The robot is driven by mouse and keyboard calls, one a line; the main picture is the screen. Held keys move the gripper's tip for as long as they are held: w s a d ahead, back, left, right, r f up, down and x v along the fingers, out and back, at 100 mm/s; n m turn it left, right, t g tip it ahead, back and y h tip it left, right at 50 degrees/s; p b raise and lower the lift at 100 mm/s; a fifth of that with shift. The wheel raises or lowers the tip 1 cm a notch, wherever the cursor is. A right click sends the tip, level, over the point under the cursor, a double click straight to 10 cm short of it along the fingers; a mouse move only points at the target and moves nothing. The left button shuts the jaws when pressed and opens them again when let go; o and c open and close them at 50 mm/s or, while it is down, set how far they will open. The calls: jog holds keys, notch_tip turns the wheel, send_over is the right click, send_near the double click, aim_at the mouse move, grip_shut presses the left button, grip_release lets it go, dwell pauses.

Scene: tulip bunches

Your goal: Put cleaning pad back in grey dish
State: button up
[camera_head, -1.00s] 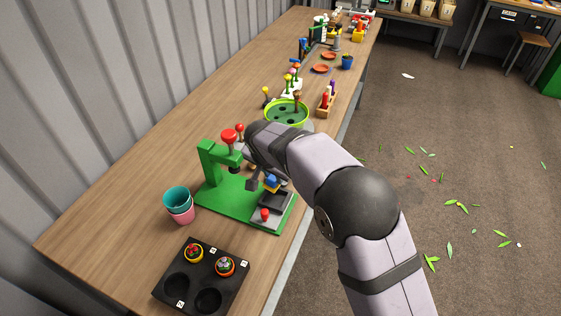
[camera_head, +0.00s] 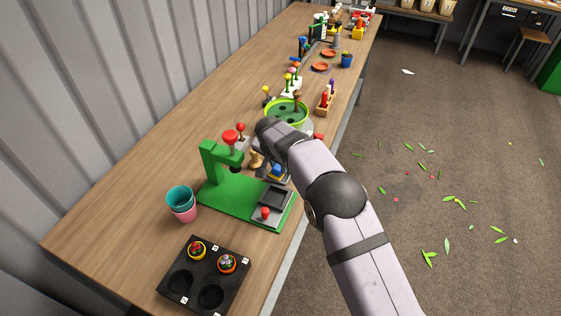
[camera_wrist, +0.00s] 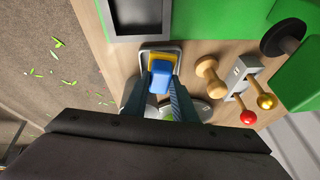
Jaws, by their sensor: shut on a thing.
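The cleaning pad, blue on top with a yellow layer (camera_wrist: 161,76), is between the fingers of my gripper (camera_wrist: 160,92), which is shut on it. In the head view the pad (camera_head: 276,172) shows just past the far edge of the green press base. The grey dish (camera_wrist: 172,45) is a small rounded dish on the wooden table, beside the green base. In the wrist view the pad overlaps the dish and hides much of its inside. I cannot tell whether the pad touches the dish bottom.
The green press (camera_head: 222,170) stands close by, with a dark square tray (camera_wrist: 142,16) on its base. A wooden tamper-like peg (camera_wrist: 208,72) and a holder with red and yellow knobs (camera_wrist: 243,85) stand right of the dish in the wrist view. Cups (camera_head: 181,200) stand farther left.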

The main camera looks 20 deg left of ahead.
aim_at(280, 169)
jog(key=shift+w+a+f, duration=0.1)
jog(key=shift+w+f, duration=0.3)
jog(key=shift+w, duration=0.15)
jog(key=shift+w+a+f, duration=0.1)
jog(key=shift+w+f, duration=0.25)
jog(key=shift+w, duration=0.2)
jog(key=shift+f, duration=0.15)
jog(key=o, duration=0.9)
jog(key=shift+o, duration=0.2)
jog(key=shift+p, duration=0.5)
jog(key=shift+b+v, duration=1.8)
jog(key=shift+v, duration=1.8)
jog(key=shift+d, duration=0.2)
